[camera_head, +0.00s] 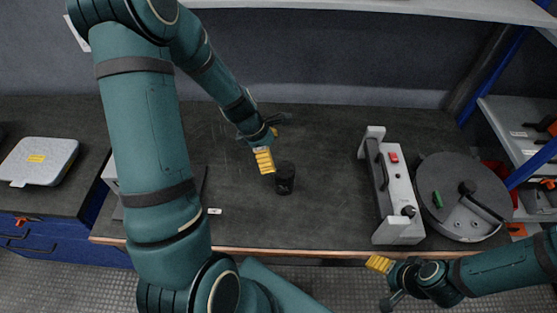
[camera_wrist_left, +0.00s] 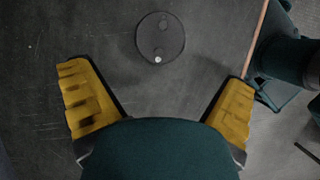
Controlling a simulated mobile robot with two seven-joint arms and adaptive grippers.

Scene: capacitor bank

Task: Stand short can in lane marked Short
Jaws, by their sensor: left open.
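A short black can (camera_head: 285,178) stands on the dark worktop near the middle of the head view. In the left wrist view its round dark top (camera_wrist_left: 160,37) shows beyond the fingertips, centred between them. My left gripper (camera_head: 272,146) is open and empty beside the can, with its yellow fingers spread apart; they also show in the left wrist view (camera_wrist_left: 158,80). My right gripper (camera_head: 384,274) is in front of the bench edge, apart from the can; its opening is unclear. I cannot make out a lane marked Short. My left arm hides part of a low object (camera_head: 110,176) on the worktop.
A white device with a handle and red switch (camera_head: 401,195) and a round grey case (camera_head: 465,198) stand on the right. A small white label (camera_head: 214,211) lies near the front edge. A grey case (camera_head: 38,160) is at far left. The worktop (camera_head: 335,135) behind the can is clear.

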